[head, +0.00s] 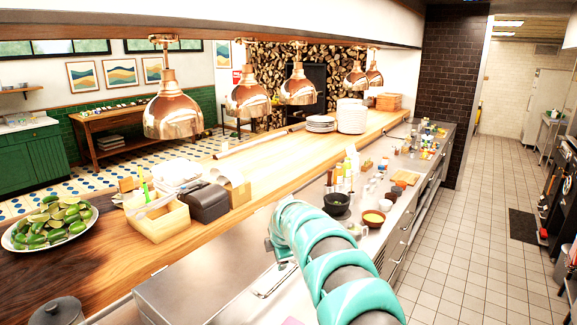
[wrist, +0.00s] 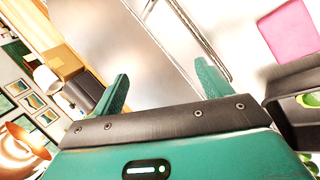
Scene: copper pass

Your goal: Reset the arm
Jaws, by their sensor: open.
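My arm is teal and reaches forward over the steel counter (head: 200,285) in the head view. Its far end is near the counter's middle, and the gripper's fingers cannot be made out there. In the wrist view my gripper (wrist: 160,92) shows two teal fingers set wide apart. It is open, with nothing between the fingers. Beyond them is a bare steel surface (wrist: 130,45). The wrist view is strongly tilted.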

